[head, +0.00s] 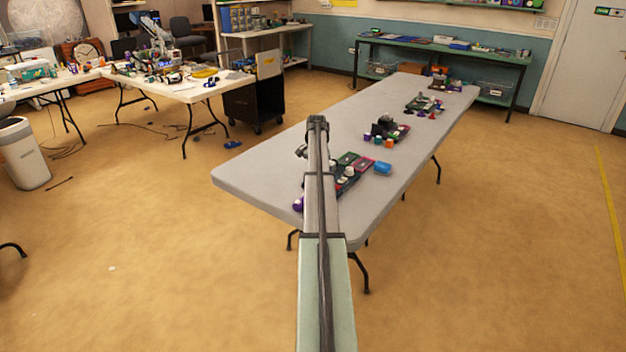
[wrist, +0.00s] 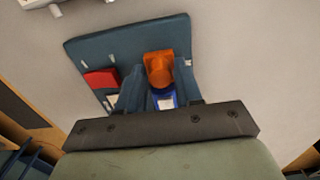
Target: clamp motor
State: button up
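In the wrist view an orange piece (wrist: 158,68) with a rounded knob-like front stands on a dark blue-grey board (wrist: 90,45). I cannot tell for sure whether it is the motor. My gripper (wrist: 159,78) has its two blue-grey fingers apart, one on each side of the orange piece. Whether they press on it is unclear. A blue part with a pale middle (wrist: 164,101) shows between the fingers, nearer the gripper's base. A red block (wrist: 101,78) sits on the board to the left. In the head view my arm hides the gripper and much of the nearest board.
A long grey table (head: 262,172) carries several part clusters. A dark cluster (head: 386,129) stands farther back. The table's front left is clear.

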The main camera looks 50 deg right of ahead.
jog(key=shift+r, duration=3.05)
